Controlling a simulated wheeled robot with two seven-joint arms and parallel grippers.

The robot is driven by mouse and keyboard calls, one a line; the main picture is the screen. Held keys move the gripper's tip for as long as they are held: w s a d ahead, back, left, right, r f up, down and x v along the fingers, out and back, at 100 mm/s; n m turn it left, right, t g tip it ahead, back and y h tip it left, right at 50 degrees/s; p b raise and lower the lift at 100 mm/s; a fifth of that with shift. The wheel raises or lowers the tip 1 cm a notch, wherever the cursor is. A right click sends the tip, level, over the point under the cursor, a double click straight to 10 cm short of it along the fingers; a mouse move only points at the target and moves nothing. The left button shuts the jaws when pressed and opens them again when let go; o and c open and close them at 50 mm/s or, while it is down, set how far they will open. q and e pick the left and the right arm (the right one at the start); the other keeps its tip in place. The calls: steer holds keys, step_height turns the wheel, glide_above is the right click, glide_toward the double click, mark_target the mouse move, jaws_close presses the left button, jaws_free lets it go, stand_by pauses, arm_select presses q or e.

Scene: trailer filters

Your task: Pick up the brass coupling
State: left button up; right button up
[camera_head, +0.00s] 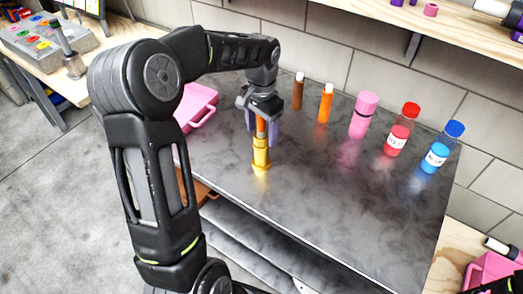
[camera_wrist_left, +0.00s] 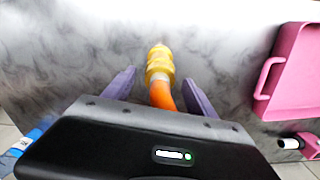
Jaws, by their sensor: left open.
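The brass coupling (camera_head: 261,156) is yellow-gold and stands upright on the dark grey tabletop near its front left edge. An orange section rises from its top. In the left wrist view, the coupling (camera_wrist_left: 159,63) lies just beyond the fingertips, with the orange section running back between the fingers. My left gripper (camera_head: 262,128) is above the coupling, pointing down. Its two purple fingers are open on either side of the orange section, with gaps visible in the wrist view.
A brown cylinder (camera_head: 298,91), an orange one (camera_head: 325,103), a pink bottle (camera_head: 362,115), a red bottle (camera_head: 401,130) and a blue bottle (camera_head: 441,147) stand along the back. A pink tray (camera_head: 198,106) lies left. The tabletop's front right is clear.

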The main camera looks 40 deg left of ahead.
arm_select(q)
steer(key=shift+c, duration=0.3)
jaws_close()
stand_by(0.7)
stand_by(0.4)
